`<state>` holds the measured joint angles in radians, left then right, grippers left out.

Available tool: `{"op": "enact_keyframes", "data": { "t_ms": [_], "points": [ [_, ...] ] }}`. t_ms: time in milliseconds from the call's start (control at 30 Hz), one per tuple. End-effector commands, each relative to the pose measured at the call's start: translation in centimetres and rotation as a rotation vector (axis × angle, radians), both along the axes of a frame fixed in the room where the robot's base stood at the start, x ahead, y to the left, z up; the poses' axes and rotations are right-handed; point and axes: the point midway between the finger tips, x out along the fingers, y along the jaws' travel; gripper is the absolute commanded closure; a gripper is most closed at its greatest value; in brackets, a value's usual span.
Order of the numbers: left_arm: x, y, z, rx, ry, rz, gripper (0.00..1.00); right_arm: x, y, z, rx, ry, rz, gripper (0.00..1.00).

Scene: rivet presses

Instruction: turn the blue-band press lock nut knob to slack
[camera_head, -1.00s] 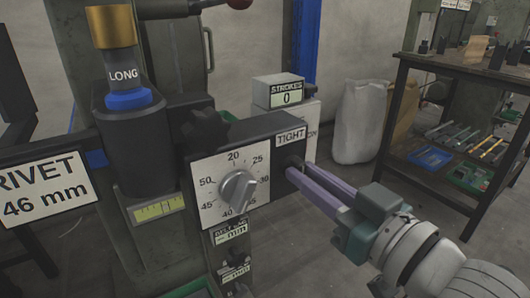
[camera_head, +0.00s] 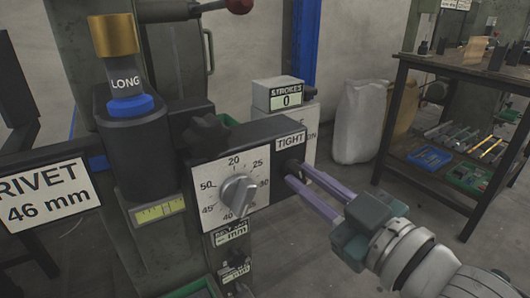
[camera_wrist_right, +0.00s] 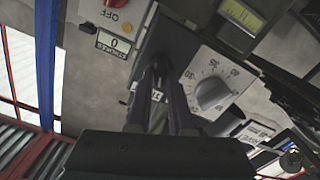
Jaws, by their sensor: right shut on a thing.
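The blue-band press (camera_head: 127,150) stands left of centre in the head view, with a gold top, a LONG label and a blue band (camera_head: 130,105). A dark block with a white dial (camera_head: 222,180) juts from it. The TIGHT sign (camera_head: 290,141) is on this block, with the dark lock nut knob (camera_head: 291,163) below it. My right gripper (camera_head: 297,174) reaches in from the right, shut on this knob, which its fingers partly hide. The right wrist view also shows the fingers at the block beside the dial (camera_wrist_right: 210,92). My left gripper is out of view.
A STROKES counter reading 0 (camera_head: 279,100) stands behind the block. A dark star-shaped knob (camera_head: 205,135) is above the dial. A workbench (camera_head: 455,68) with trays is at the right, and a white sack (camera_head: 360,120) stands behind. The floor between is clear.

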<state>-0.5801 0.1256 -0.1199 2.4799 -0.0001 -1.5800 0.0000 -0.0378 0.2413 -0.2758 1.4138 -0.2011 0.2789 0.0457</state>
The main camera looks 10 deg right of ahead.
Motion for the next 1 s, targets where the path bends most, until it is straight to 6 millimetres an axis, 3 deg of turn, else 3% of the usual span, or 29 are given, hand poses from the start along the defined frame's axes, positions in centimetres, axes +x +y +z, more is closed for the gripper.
{"op": "enact_keyframes", "data": {
  "t_ms": [1000],
  "points": [
    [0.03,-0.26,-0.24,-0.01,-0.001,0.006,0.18,-0.08,0.19,-0.32,-0.854,-0.309,-0.001,1.0]
  ]
}}
